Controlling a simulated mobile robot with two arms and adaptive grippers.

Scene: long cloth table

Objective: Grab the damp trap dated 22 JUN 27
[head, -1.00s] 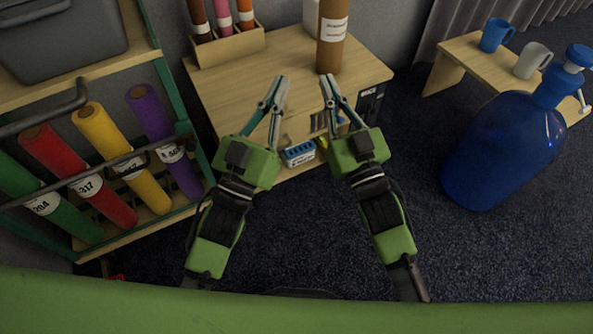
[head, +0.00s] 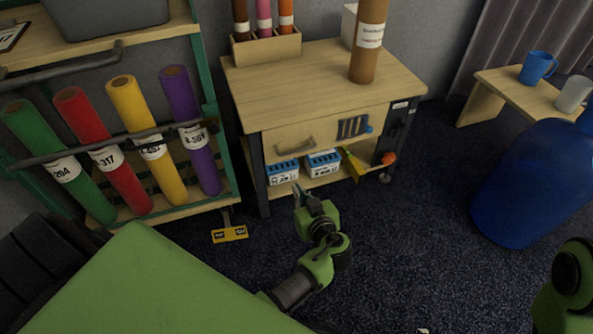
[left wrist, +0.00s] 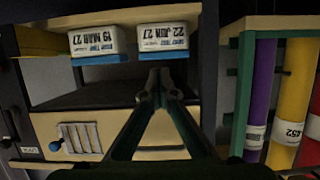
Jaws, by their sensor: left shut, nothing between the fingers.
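Two white and blue damp traps sit side by side on the lower shelf of the wooden workbench. The left one in the head view (head: 283,173) shows on the right in the upside-down left wrist view (left wrist: 163,38), where its label reads 22 JUN 27. The other damp trap (head: 323,164) reads 19 MAR 27 in the left wrist view (left wrist: 96,42). My left gripper (head: 298,190) is shut and empty, its fingertips pointing at the shelf just in front of the 22 JUN 27 trap. Whether they touch it I cannot tell. My right gripper is out of view.
The workbench (head: 300,80) has a drawer above the shelf. A yellow tool (head: 353,165) lies beside the traps. A rack with coloured rolls (head: 146,130) stands left. A large blue bottle (head: 535,190) stands right. Dark carpet lies between.

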